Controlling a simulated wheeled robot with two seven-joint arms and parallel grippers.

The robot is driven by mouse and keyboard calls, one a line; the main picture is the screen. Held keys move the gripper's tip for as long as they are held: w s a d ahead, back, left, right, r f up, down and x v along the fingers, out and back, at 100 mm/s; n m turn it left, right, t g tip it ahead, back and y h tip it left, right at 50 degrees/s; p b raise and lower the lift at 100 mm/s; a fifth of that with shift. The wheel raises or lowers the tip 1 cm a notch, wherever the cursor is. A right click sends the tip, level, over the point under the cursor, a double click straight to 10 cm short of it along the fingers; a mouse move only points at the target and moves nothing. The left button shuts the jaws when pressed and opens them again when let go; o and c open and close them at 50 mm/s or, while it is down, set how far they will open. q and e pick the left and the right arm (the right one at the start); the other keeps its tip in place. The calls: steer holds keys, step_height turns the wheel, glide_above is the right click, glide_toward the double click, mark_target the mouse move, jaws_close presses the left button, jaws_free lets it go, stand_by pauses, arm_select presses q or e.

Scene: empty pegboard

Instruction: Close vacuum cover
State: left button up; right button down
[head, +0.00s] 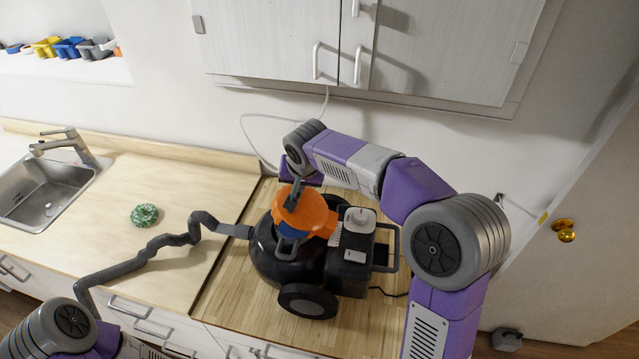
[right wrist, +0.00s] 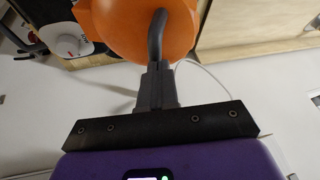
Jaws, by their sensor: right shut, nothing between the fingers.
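The vacuum (head: 285,262) stands on the wooden counter, with a black body, wheels and a grey-white control panel. Its orange domed cover (head: 311,214) sits on top, with a blue part (head: 291,232) at its front lower edge. I cannot tell whether the cover lies flush. My right gripper (head: 293,200) is shut and empty, pointing down at the cover's upper left side. In the right wrist view the shut fingers (right wrist: 157,88) are in front of the orange cover (right wrist: 122,30), and a curved grey piece runs over it; contact is unclear. My left gripper is out of view.
A grey hose (head: 150,250) runs left from the vacuum across the counter. A green ringed object (head: 145,215) lies near the sink (head: 42,190). White cabinets (head: 280,40) hang above the back wall. The pale counter between sink and vacuum is mostly clear.

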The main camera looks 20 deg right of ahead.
mark_target(278, 196)
steer(key=shift+g+h, duration=0.4)
steer(key=shift+h, duration=0.2)
steer(key=w+a+f, duration=0.2)
steer(key=a, duration=0.1)
steer(key=w+a+f, duration=0.1)
steer(key=a, duration=0.1)
steer(key=shift+w+f, duration=0.15)
steer(key=shift+f, duration=0.1)
steer(key=shift+w+a+f+b, duration=0.4)
steer(key=shift+a+f+b, duration=0.1)
steer(key=shift+a+f, duration=0.25)
steer(key=shift+w+f, duration=0.1)
steer(key=shift+d, duration=0.1)
